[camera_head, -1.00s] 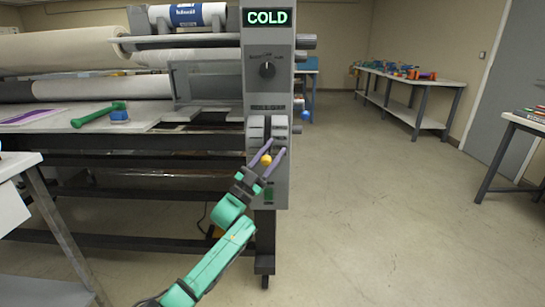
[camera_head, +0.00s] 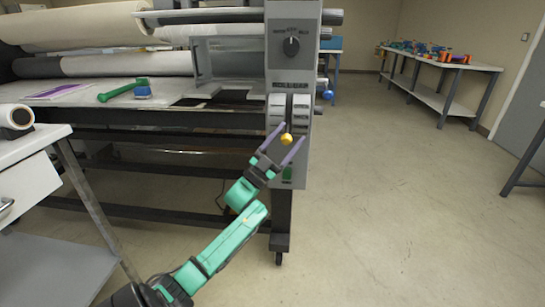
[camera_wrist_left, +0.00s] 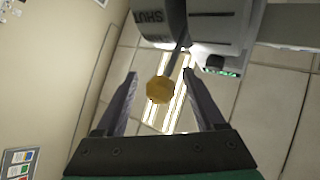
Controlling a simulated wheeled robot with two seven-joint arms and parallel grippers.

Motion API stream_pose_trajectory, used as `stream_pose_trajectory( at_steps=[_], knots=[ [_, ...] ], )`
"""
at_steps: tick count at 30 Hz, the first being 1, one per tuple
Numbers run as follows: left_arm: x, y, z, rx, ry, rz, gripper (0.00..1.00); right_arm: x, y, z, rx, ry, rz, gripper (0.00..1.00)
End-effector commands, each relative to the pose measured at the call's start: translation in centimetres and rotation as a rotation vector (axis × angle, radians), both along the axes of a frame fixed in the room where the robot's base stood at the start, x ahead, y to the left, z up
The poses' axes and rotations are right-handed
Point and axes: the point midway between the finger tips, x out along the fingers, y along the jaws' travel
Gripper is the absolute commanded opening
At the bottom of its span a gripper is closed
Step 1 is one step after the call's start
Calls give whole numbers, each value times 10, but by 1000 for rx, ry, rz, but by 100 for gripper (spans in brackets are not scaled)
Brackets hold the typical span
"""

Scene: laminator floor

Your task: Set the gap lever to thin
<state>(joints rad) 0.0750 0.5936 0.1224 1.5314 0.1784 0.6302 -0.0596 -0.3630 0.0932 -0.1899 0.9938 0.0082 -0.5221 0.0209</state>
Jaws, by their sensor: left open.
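The gap lever shows as a yellow knob (camera_head: 286,138) on a thin stem, low on the grey control column, just below two grey curved pieces (camera_head: 290,110). My left gripper (camera_head: 292,131) is open, with its two purple fingers on either side of the knob. In the left wrist view the knob (camera_wrist_left: 160,90) sits between the open fingers, with a gap visible on each side. Its stem runs up toward a grey rounded part marked "SHUT" (camera_wrist_left: 155,18). The lever's own scale cannot be read. My right gripper is not in view.
A rotary dial (camera_head: 291,46) is higher on the column, and a green switch (camera_head: 287,173) is below the lever. A green-handled tool (camera_head: 122,90) lies on the laminator bed. A white cart (camera_head: 30,160) stands at the left.

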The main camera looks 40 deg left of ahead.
Motion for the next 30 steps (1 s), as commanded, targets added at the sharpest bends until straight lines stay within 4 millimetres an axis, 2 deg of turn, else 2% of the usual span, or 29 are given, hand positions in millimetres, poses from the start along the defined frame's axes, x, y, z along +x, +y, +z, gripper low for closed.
stream_pose_trajectory(
  at_steps=[9, 13, 18, 30],
  knots=[
    [-63, 12, -55, 0, 5, 1, 71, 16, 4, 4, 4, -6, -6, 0],
    [-83, 15, -70, 0, 2, 0, 71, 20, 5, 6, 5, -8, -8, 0],
    [-93, 16, -76, 2, -1, 0, 71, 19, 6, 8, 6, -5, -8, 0],
    [-92, 16, -76, 2, -1, 0, 71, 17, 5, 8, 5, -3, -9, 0]
  ],
)
